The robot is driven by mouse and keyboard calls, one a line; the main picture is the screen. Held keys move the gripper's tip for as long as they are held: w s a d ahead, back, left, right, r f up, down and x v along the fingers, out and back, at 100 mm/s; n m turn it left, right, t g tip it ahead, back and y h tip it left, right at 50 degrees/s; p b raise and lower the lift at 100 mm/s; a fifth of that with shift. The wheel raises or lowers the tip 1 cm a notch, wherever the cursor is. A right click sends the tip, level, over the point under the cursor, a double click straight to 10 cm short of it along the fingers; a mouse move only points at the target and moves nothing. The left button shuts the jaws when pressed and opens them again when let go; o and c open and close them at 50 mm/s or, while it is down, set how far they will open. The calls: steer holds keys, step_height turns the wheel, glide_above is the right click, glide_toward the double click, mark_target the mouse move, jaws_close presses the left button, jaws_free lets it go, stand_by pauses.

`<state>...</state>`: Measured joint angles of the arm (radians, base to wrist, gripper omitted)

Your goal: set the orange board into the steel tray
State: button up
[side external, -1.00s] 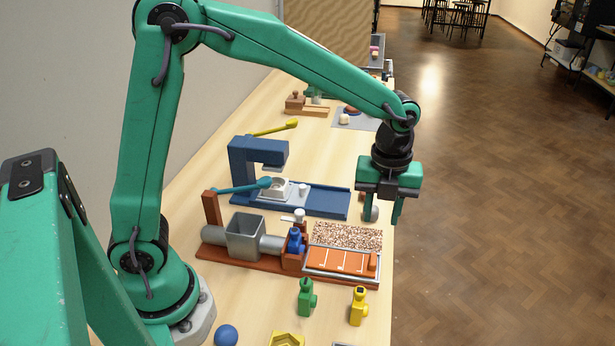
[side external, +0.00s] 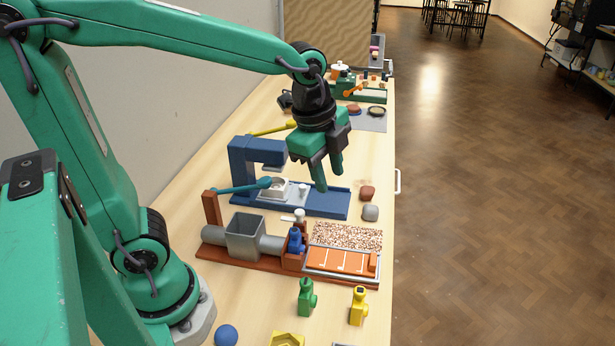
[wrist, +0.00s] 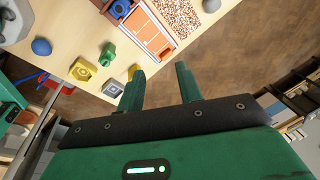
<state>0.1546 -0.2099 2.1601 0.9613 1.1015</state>
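The orange board (side external: 338,260), marked with pale lines, lies flat near the front right of the work table, on the brown base of the clay extruder. A thin grey rim (side external: 322,273) runs around it, which looks like the steel tray, though I cannot be sure the board is seated inside it. The board also shows at the top of the wrist view (wrist: 150,36). My gripper (side external: 331,180) hangs tilted over the blue press, behind the board and well above it. In the wrist view its fingers (wrist: 160,72) are apart with nothing between them.
A speckled slab (side external: 347,236) lies just behind the board. The blue press (side external: 240,165) stands below my gripper. A green bottle (side external: 306,298) and yellow bottle (side external: 358,306) stand in front. Brown and grey lumps (side external: 370,212) sit near the right table edge.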

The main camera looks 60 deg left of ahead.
steer(key=s+a+r+n+t, duration=0.1)
steer(key=s+a+n+t, duration=0.2)
steer(key=s+n, duration=0.7)
steer(key=shift+a+r+n, duration=0.25)
steer(key=shift+a+n, duration=0.8)
steer(key=shift+n, duration=1.15)
